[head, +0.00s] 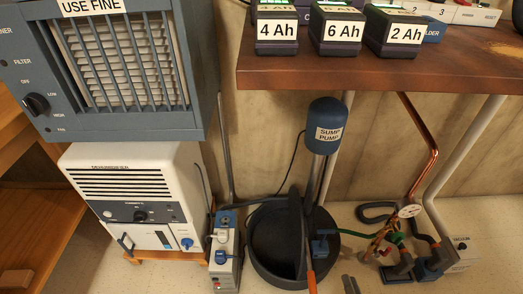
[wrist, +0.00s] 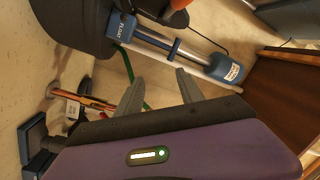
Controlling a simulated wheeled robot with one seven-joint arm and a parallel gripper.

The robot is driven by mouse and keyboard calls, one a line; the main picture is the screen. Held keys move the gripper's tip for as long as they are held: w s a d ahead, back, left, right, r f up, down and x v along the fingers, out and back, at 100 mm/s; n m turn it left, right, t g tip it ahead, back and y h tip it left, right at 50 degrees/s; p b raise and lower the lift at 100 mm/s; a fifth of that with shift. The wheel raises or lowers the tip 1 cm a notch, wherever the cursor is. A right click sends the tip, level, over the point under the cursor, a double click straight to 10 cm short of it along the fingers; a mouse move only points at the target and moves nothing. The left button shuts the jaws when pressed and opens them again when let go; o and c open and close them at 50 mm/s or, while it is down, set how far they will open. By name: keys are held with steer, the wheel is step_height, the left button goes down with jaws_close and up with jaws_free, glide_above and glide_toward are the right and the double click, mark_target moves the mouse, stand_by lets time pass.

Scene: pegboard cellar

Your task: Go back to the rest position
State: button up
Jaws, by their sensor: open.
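My gripper (wrist: 158,76) shows in the wrist view with its two grey fingers apart and nothing between them. Beyond the fingers in that view are the blue sump pump (wrist: 225,68) with its metal column and part of the black basin (wrist: 75,22). In the head view the sump pump (head: 325,118) stands upright in the round black basin (head: 270,255) on the floor. Small grey pieces at the bottom edge of the head view may be my fingertips; I cannot tell.
A wooden bench (head: 300,70) with labelled battery packs (head: 335,30) stands at upper right. A dehumidifier (head: 135,195) sits at left below a grey-blue heater-like unit (head: 120,60). A copper pipe (head: 425,140), gauge (head: 408,211) and fittings stand at lower right.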

steer(key=s+a+r+n+g+h, duration=0.1)
steer(key=s+a+r+n, duration=0.15)
steer(key=s+r, duration=0.7)
steer(key=s+a+r+n+g+h, duration=0.15)
steer(key=s+r+n, duration=0.25)
steer(key=s+r, duration=0.55)
steer(key=s+a+r+n+g, duration=0.1)
steer(key=s+a+r+n, duration=0.2)
steer(key=s+r, duration=0.7)
step_height(320, 180, up, 37)
steer(key=w+p, duration=0.1)
steer(key=p, duration=3.5)
steer(key=shift+w+a, duration=0.15)
steer(key=shift+w, duration=0.05)
steer(key=shift+s, duration=0.1)
